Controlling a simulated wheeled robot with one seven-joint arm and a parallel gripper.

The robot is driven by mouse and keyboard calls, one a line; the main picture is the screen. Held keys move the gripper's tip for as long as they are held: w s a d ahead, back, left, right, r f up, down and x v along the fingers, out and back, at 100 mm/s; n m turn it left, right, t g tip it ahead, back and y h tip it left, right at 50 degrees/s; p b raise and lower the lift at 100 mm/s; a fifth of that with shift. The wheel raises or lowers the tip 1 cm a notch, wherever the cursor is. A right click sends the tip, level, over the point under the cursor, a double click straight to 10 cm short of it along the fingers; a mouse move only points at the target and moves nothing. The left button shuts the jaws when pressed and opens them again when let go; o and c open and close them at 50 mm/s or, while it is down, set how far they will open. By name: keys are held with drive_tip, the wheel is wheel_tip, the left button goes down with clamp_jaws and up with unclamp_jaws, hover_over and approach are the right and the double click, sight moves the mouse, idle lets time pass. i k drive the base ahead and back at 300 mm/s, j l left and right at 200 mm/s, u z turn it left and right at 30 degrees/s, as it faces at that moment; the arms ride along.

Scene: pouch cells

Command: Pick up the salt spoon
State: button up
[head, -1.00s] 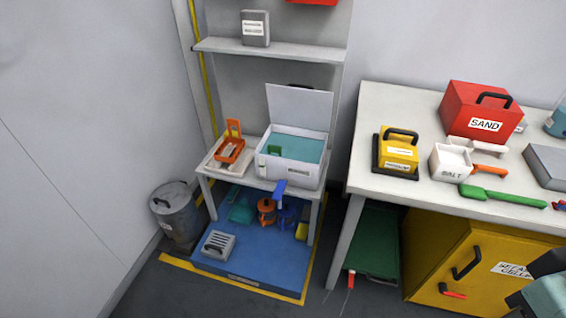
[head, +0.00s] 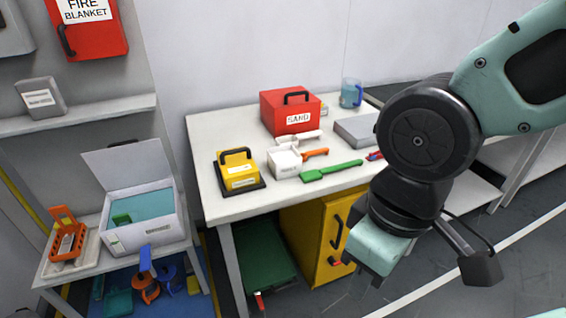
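A white box labelled SALT (head: 284,163) stands on the white bench, near its front left. An orange handle (head: 315,153) sticks out to the right beside the box; I cannot tell whether its other end lies in the box or behind it. A green long-handled tool (head: 331,170) lies just in front and to the right. No label shows which is the salt spoon. My gripper (head: 373,257) hangs in front of the bench, right of and apart from these things.
A yellow box (head: 238,171), red SAND box (head: 288,115), grey case (head: 356,131) and blue jug (head: 351,94) crowd the bench (head: 222,207). A yellow cabinet (head: 315,232) stands under it. A low shelf with an open white box (head: 147,228) is at left.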

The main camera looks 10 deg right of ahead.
sight(327, 150)
drive_tip(key=i+u, duration=0.2)
drive_tip(key=i, duration=0.45)
drive_tip(key=i+l+u, duration=0.25)
drive_tip(key=i, duration=0.4)
